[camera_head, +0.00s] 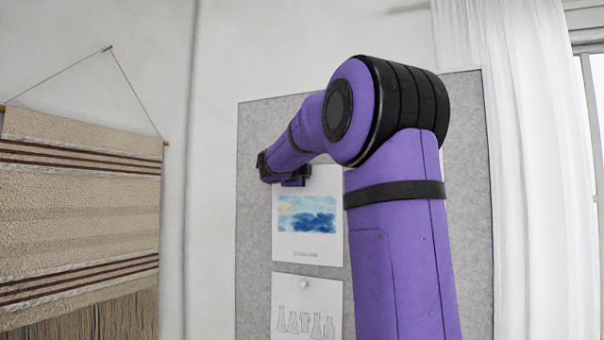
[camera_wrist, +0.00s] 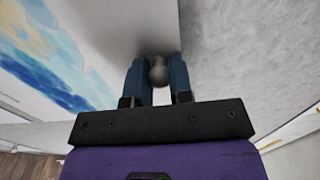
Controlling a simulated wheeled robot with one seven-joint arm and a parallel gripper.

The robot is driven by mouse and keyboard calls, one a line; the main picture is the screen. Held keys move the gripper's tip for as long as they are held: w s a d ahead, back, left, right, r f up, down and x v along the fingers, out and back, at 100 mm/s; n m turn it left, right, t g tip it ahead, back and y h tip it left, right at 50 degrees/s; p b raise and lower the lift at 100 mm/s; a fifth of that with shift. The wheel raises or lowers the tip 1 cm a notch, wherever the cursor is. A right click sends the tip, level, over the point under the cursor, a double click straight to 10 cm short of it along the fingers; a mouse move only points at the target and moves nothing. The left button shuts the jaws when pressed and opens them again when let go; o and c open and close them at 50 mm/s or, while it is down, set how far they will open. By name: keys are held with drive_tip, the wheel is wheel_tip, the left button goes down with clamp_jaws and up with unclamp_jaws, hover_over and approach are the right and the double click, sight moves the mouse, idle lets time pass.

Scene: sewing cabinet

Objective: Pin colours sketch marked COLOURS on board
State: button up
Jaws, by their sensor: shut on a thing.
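The colours sketch (camera_head: 307,250) is a white sheet with a blue and yellow watercolour patch and a small caption too small to read. It hangs flat against the grey pinboard (camera_head: 255,225), its top partly hidden by my arm. In the wrist view the sketch (camera_wrist: 50,55) fills the left side and the bare board (camera_wrist: 245,55) the right. My gripper (camera_wrist: 158,72) is shut on a small rounded grey pin (camera_wrist: 158,76), held between blue fingers by the sheet's edge. I cannot tell whether its tip is in the board. In the head view my gripper (camera_head: 296,178) is at the sketch's top.
A second sheet with garment drawings (camera_head: 304,318) hangs just below, with a white pin (camera_head: 304,284) at its top. A woven wall hanging (camera_head: 80,215) is at left. A white curtain (camera_head: 520,160) and window (camera_head: 590,130) are at right.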

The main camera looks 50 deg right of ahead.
drive_tip(key=o, duration=0.9)
drive_tip(key=v, duration=1)
drive_tip(key=shift+s+a, duration=0.15)
drive_tip(key=shift+a, duration=0.2)
